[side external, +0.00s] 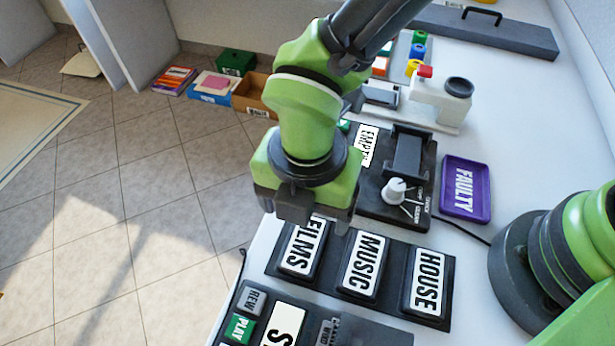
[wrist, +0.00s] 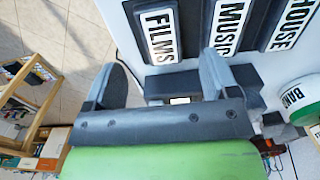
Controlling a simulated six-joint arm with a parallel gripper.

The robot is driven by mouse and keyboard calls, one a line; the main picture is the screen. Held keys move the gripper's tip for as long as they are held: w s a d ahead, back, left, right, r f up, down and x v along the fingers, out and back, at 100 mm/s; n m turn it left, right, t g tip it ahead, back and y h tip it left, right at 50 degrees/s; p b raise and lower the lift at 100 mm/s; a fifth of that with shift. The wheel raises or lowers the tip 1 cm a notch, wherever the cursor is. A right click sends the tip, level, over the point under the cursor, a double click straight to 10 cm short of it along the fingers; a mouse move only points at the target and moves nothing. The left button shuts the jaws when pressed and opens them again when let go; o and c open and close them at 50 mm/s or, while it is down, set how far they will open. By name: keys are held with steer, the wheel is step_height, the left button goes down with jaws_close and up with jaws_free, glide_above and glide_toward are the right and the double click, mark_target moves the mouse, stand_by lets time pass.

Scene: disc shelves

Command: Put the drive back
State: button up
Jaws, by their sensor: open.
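My gripper (side external: 295,207) is open above the left side of the desk, near the FILMS block. In the wrist view its two fingers (wrist: 163,82) are wide apart, with a dark block partly visible beyond them; I cannot tell what it is. Dark blocks labelled FILMS (side external: 302,250), MUSIC (side external: 363,266) and HOUSE (side external: 426,284) sit side by side in a dark rack (side external: 440,318). Behind is a black unit (side external: 375,208) with a white knob and a dark raised block (side external: 408,153), possibly the drive. An EMPTY label lies partly behind my gripper.
A purple FAULTY tray (side external: 478,176) lies right of the black unit. A panel with REW and PLAY keys (side external: 239,328) is in front. A white device (side external: 437,104) with a red knob stands behind. The desk drops to the floor on the left.

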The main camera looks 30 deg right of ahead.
step_height(320, 180, up, 5)
steer(key=shift+r, duration=0.1)
steer(key=w+d+r+m+t+y, duration=0.2)
steer(key=d+r+m, duration=1.1)
steer(key=r+m, duration=0.1)
steer(key=s+d+r+m+t, duration=0.4)
steer(key=s+d+m, duration=0.5)
steer(key=m, duration=0.8)
steer(key=d+t, duration=0.1)
steer(key=d, duration=0.1)
steer(key=shift+d+r, duration=0.2)
steer(key=shift+d, duration=0.2)
